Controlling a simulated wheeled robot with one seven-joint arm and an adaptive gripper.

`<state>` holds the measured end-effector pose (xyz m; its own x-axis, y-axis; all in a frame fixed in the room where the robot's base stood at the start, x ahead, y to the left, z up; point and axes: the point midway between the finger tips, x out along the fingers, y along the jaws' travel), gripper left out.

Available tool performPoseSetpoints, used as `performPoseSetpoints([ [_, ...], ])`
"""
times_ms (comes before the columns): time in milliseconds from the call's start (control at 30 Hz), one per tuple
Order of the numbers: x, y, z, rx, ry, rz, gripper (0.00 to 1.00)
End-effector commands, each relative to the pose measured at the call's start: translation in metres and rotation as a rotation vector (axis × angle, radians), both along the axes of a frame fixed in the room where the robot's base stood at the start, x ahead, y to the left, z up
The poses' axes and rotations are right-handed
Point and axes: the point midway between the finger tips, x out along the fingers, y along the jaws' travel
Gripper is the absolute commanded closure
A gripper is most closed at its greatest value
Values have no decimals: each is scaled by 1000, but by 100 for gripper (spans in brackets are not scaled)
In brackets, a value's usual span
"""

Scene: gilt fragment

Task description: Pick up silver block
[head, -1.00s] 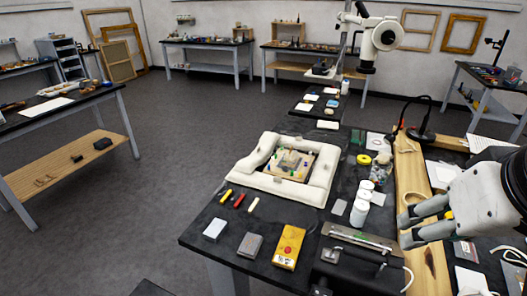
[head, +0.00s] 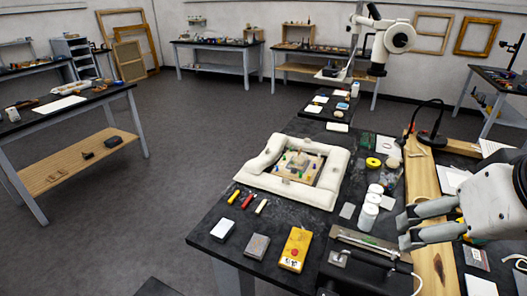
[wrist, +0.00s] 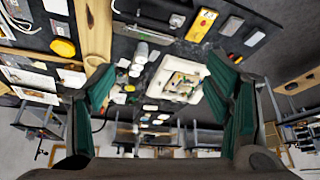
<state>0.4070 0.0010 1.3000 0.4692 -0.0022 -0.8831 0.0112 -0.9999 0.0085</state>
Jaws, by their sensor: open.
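Two small blocks lie flat near the front edge of the dark bench: a plain grey block (head: 257,246) and a paler, whitish-silver block (head: 223,229) to its left. I cannot tell for certain which is the silver block. Both also show in the wrist view, the grey block (wrist: 231,26) and the paler block (wrist: 254,38), near the top right. My gripper (head: 405,231) is open and empty at the right of the head view, above the bench and well right of both blocks. Its fingers stand wide apart in the wrist view (wrist: 160,82).
A yellow box (head: 296,249) lies right of the grey block. A dark metal device (head: 366,246) stands between it and my gripper. White bottles (head: 368,216), a wooden board (head: 425,180) and a padded frame (head: 330,190) are also on the bench. Small coloured sticks (head: 247,201) lie behind the blocks.

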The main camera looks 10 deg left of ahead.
Motion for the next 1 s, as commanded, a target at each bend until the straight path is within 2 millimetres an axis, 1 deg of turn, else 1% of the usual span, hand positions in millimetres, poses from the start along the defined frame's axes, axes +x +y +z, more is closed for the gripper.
performPoseSetpoints([
  [167,34,12,1,-54,36,80,12],
  [267,61,24,-1,-97,63,151,12],
  [367,87,38,-4,-136,87,223,12],
  [500,125,63,-12,-182,118,328,12],
  [567,140,75,-17,-199,130,375,12],
  [700,175,105,-33,-233,158,484,12],
  [767,189,120,-42,-244,169,530,12],
  [900,219,155,-65,-265,194,641,12],
  [967,231,171,-76,-270,205,688,12],
  [1000,238,182,-84,-274,211,720,12],
])
